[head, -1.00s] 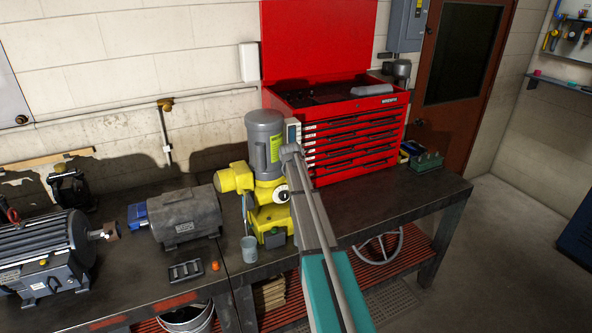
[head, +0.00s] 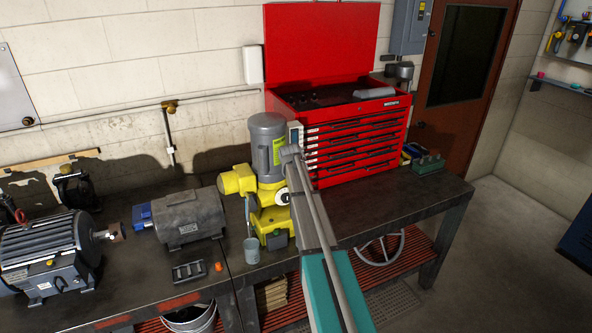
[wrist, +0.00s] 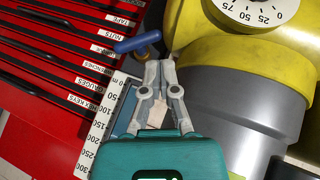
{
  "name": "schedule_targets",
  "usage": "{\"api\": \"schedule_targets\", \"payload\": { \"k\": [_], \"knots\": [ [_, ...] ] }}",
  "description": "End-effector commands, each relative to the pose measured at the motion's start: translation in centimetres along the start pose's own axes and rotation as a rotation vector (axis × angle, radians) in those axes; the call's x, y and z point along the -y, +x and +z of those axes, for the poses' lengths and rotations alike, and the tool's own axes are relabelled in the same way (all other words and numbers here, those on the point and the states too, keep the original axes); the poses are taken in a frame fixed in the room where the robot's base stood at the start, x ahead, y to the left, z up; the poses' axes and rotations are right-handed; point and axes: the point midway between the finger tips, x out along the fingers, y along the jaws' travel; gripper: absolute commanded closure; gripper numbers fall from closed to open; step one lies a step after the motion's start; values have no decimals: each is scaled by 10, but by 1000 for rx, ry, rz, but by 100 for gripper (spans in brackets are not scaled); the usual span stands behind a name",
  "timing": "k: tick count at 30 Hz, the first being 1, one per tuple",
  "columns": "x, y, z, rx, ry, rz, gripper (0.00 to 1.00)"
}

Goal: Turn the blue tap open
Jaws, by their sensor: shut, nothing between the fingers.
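The blue tap handle (wrist: 138,41) shows in the wrist view as a short rounded bar on a brass stem. It lies just beyond and to the left of the tips of my gripper (wrist: 159,64). The fingers are close together with nothing held; whether one touches the handle or stem I cannot tell. A white scale plate (wrist: 108,112) with printed numbers runs beside the fingers. In the head view, the yellow and grey machine (head: 266,140) stands on the bench, with my arm reaching to its right side. My arm hides the tap and my fingers there.
A red tool chest (head: 355,137) stands close behind and right of the machine. The yellow body with a round dial (wrist: 250,12) is right of my fingers. A grey motor (head: 190,217) and a small cup (head: 251,250) are left on the bench (head: 350,205).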

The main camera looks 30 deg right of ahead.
Motion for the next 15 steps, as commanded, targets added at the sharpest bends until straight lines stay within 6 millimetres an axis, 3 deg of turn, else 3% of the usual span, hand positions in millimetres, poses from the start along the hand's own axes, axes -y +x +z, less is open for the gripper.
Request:
{"api": "schedule_targets", "payload": {
  "k": [15],
  "knots": [
    [16,-70,0,1,0,0,100]
  ]
}}
